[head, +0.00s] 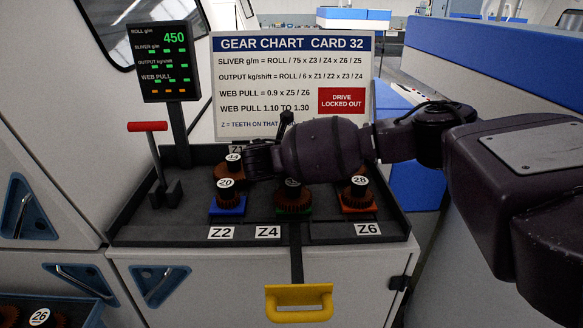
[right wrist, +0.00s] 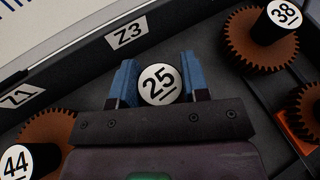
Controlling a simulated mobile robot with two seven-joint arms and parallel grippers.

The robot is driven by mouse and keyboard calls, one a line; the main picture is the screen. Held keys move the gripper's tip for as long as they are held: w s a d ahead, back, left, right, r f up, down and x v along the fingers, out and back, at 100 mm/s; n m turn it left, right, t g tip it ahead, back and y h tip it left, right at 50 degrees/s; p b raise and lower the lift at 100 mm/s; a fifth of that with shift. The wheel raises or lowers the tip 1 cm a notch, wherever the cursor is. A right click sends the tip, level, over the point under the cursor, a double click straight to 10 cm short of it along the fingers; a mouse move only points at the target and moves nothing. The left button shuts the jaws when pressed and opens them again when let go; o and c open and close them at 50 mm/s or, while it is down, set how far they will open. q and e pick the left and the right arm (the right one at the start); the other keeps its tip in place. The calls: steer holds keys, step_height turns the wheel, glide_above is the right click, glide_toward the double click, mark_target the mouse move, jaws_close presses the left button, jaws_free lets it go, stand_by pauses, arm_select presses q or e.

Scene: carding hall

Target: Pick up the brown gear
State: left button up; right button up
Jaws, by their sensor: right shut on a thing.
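Several brown toothed gears with black numbered knobs stand in the dark tray (head: 165,231). My right gripper (head: 262,160) reaches in from the right over the tray's back part. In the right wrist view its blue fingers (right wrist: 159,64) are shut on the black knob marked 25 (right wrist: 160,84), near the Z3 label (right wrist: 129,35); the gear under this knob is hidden. Gear 44 (right wrist: 55,127) is at lower left and gear 38 (right wrist: 255,42) at upper right there. In the head view gear 20 (head: 226,198) is on a blue base and gear 28 (head: 358,197) on a red one. My left gripper is not in view.
A gear chart card (head: 290,75) stands behind the tray. A display (head: 164,60) on a post and a red-handled lever (head: 148,127) stand at left. A yellow handle (head: 299,302) is in front. A crate (head: 92,314) with gear 26 is at lower left.

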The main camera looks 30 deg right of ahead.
steer(key=shift+r, duration=0.15)
step_height(320, 180, up, 20)
steer(key=shift+f+b, duration=0.1)
steer(key=shift+b, duration=0.6)
